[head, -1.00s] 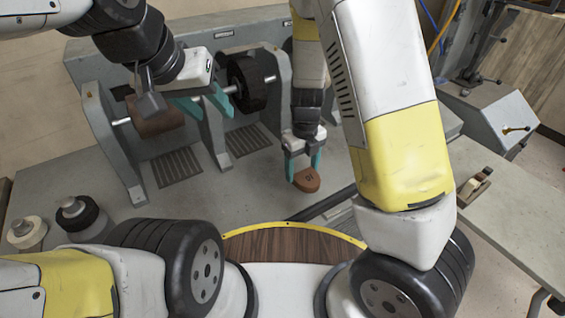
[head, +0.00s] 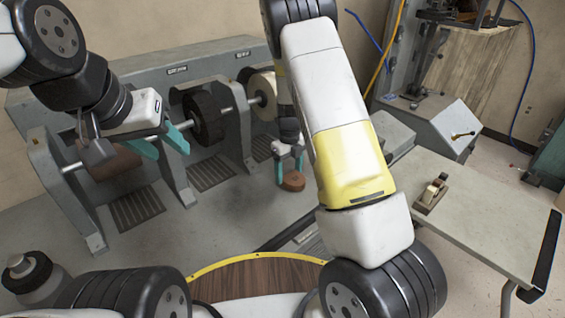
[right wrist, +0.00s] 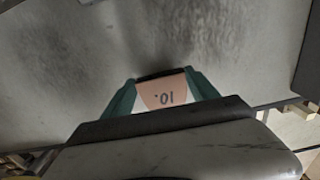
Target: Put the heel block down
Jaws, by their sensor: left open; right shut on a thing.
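The heel block (head: 293,182) is a small reddish-brown piece in the head view, held low over the grey machine's flat surface. My right gripper (head: 290,170) is shut on it, with teal fingers on either side.
The grey machine carries a dark brush wheel (head: 203,118) and a pale wheel (head: 262,95) on a shaft. Bare grey surface lies around the block.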

